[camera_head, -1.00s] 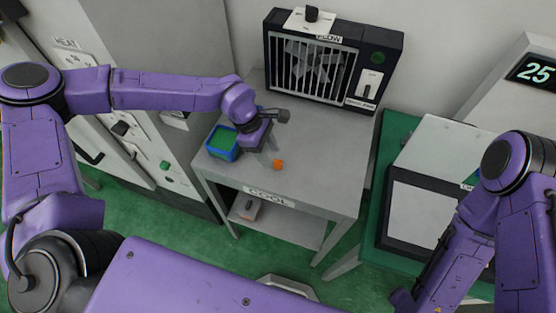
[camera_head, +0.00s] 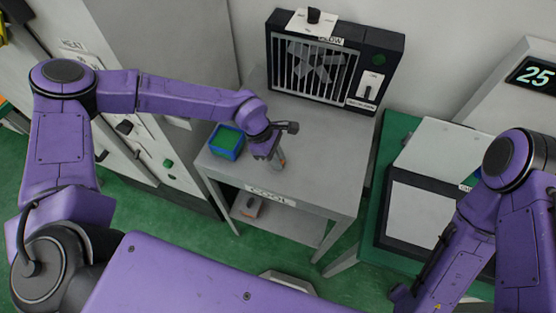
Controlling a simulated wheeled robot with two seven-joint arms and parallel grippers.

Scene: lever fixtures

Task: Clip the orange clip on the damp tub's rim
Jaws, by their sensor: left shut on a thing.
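The blue tub (camera_head: 213,150) with green contents stands upright on the left of the grey table top. My left gripper (camera_head: 278,163) points down at the table, to the right of the tub and apart from it. It is shut on the orange clip (camera_head: 282,166), of which only a small bit shows between the fingers. My right arm is at the right side, and its gripper is not in view.
The grey table (camera_head: 320,170) carries a COOL label on its front edge and a small item on its lower shelf. A caged fan (camera_head: 315,70) stands at its back. A white-topped box (camera_head: 440,150) is to the right. The table's right part is clear.

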